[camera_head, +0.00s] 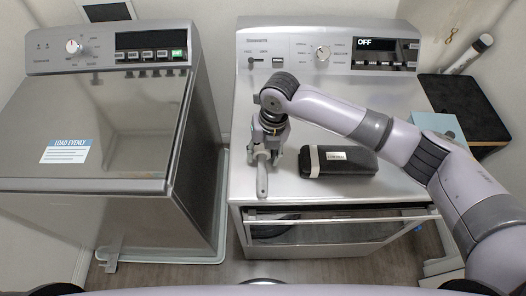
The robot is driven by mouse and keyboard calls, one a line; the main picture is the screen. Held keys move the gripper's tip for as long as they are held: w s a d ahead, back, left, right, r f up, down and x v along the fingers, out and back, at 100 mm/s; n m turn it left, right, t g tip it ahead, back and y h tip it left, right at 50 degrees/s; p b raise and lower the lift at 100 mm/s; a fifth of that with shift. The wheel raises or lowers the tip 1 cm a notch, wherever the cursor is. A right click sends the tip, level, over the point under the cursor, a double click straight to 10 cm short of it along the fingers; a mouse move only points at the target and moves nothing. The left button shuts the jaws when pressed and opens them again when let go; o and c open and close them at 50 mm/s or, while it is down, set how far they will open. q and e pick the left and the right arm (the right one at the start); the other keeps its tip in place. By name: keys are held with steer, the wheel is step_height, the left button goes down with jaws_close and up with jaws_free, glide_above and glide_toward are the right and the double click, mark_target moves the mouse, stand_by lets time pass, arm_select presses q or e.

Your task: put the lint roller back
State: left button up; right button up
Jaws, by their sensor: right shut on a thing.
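My right gripper (264,150) is above the front left part of the right-hand machine's top. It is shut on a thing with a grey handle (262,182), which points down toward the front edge. This looks like the lint roller, but the fingers hide its upper part. I cannot tell whether it touches the machine's top. My left gripper is not in view.
A black case (338,161) with a white label lies right of the gripper. The washer (130,120) stands left, its lid shut. A black box (464,104), a light-blue box (440,126) and a white tube (468,54) are at the right.

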steer(key=o, duration=1)
steer(key=shift+f, duration=0.1)
steer(key=shift+o, duration=0.2)
step_height(320, 180, up, 12)
steer(key=d+b, duration=0.1)
steer(key=b, duration=0.2)
steer(key=shift+d+b, duration=0.3)
steer(key=shift+d, duration=0.1)
steer(key=shift+w, duration=0.1)
